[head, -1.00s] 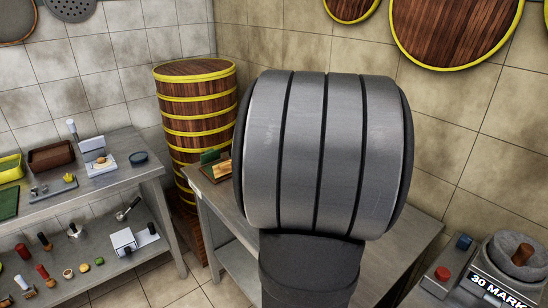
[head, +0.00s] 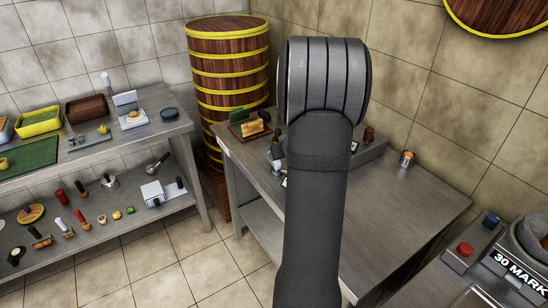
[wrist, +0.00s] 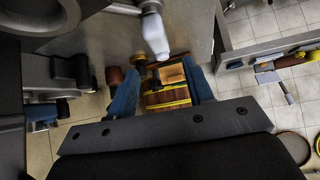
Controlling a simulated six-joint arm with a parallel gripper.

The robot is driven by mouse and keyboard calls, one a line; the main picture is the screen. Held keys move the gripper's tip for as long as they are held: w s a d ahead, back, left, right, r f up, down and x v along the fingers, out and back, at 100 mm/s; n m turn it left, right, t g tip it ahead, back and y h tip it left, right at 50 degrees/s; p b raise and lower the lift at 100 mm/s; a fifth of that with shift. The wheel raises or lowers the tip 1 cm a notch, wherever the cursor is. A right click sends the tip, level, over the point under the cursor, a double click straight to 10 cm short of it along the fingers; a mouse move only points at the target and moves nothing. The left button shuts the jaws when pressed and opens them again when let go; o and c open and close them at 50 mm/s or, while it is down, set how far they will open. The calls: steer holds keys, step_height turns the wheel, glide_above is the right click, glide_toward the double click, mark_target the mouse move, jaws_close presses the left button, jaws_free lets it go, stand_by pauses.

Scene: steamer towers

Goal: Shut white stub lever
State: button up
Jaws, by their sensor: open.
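A short white rounded lever (wrist: 155,36) shows in the wrist view, joined to grey metal at the top. I take it for the white stub lever; whether it is open or shut is unclear. My gripper (wrist: 161,90) is open, with its two blue fingers apart and nothing visibly held. The lever sits beyond the fingertips in the picture, above the gap between them; I cannot tell whether they touch. In the head view my own arm covers the gripper and most of the grey unit (head: 372,149) on the steel bench.
The steel bench (head: 405,215) also bears a wooden tray (head: 238,131) and a small orange-topped cup (head: 407,158). A tall steamer tower (head: 228,62) stands behind it. A shelf with many small items (head: 190,128) is at left. A red-button machine (head: 465,249) is at right.

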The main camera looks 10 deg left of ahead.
steer(key=x, duration=0.8)
steer(key=shift+w+f, duration=0.1)
steer(key=shift+f, duration=0.05)
steer(key=c, duration=1)
steer(key=shift+w+d+m+t+h, duration=0.15)
steer(key=shift+m+t+h, duration=0.1)
steer(key=shift+m+h, duration=0.4)
steer(key=shift+w+d+m+t+h, duration=0.1)
steer(key=shift+d+m+t+h, duration=0.25)
steer(key=shift+m, duration=0.5)
steer(key=shift+a, duration=0.15)
steer(key=o, duration=1)
